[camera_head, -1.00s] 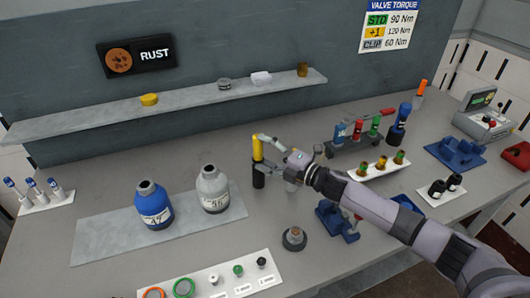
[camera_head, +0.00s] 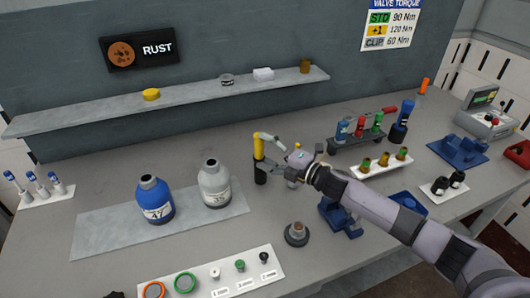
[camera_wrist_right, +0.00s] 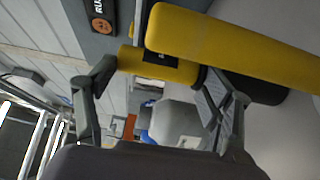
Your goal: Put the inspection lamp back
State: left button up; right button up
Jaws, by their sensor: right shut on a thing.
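The inspection lamp (camera_head: 258,146) looks like an upright yellow cylinder with a black lower part, standing on the grey table right of the grey bottle. My right gripper (camera_head: 267,155) is at the lamp from the right, shut on it. In the right wrist view, my gripper's fingers (camera_wrist_right: 150,85) lie to either side of a short yellow cylinder (camera_wrist_right: 135,62). A larger yellow cylinder (camera_wrist_right: 240,40) crosses the upper right there; how the two connect is unclear. My gripper hides the table just behind it. My left gripper is not in view.
A blue bottle (camera_head: 155,202) and a grey bottle (camera_head: 214,186) stand left of the lamp. A rack of coloured tools (camera_head: 350,146), a white vial tray (camera_head: 378,170) and a blue fixture (camera_head: 338,217) lie to the right. A dark round part (camera_head: 297,234) stands in front.

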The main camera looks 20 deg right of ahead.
jog(key=shift+s+a+f, duration=0.1)
jog(key=shift+s+f, duration=0.05)
jog(key=shift+f, duration=0.3)
jog(key=shift+s+a+f, duration=0.1)
jog(key=shift+f, duration=0.35)
jog(key=o, duration=1.4)
jog(key=shift+w+d+r+p, duration=0.2)
jog(key=shift+w+r+p, duration=0.05)
jog(key=shift+r+p, duration=0.5)
jog(key=r+p, duration=0.2)
jog(key=r, duration=0.1)
jog(key=r+p, duration=0.1)
jog(key=p, duration=0.1)
jog(key=shift+w+d+r, duration=0.1)
jog(key=shift+d+r, duration=0.2)
jog(key=shift+r, duration=0.1)
